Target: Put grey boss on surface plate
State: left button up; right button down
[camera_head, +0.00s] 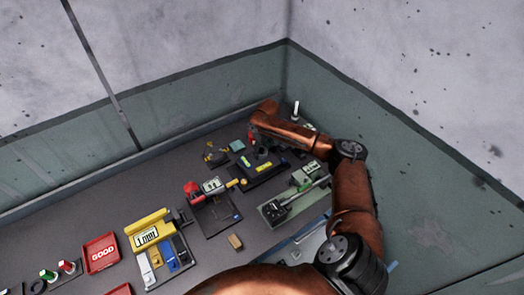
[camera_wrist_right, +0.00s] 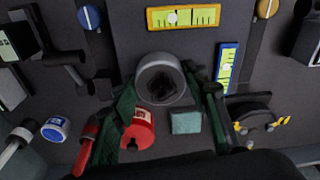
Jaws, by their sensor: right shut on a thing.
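The grey boss (camera_wrist_right: 149,84), a round grey piece with a dark hole, shows in the right wrist view between the fingers of my right gripper (camera_wrist_right: 170,88). The gripper is shut on it. In the head view my right gripper (camera_head: 259,147) reaches down at the back of the bench, and the boss cannot be made out there. A dark plate (camera_wrist_right: 135,30), which looks like the surface plate, lies below and beyond the boss. It bears a yellow level (camera_wrist_right: 183,17) and a blue level (camera_wrist_right: 227,68). I cannot tell whether the boss touches it. My left gripper is out of view.
A red piece (camera_wrist_right: 138,130) and a teal block (camera_wrist_right: 186,122) lie close to the fingers. A yellow-marked dark device (camera_wrist_right: 262,120) stands to the right in the wrist view. In the head view a red GOOD tray (camera_head: 101,266) and a yellow-framed stand (camera_head: 132,240) sit farther left.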

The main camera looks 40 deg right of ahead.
aim_at(264, 152)
dwell(0.3)
jog(key=c, duration=1.1)
grip_release()
jog(key=shift+f, duration=0.15)
jog(key=shift+c, duration=0.2)
notch_tip(264, 152, up, 12)
jog(key=s, duration=0.1)
jog(key=shift+s, duration=0.2)
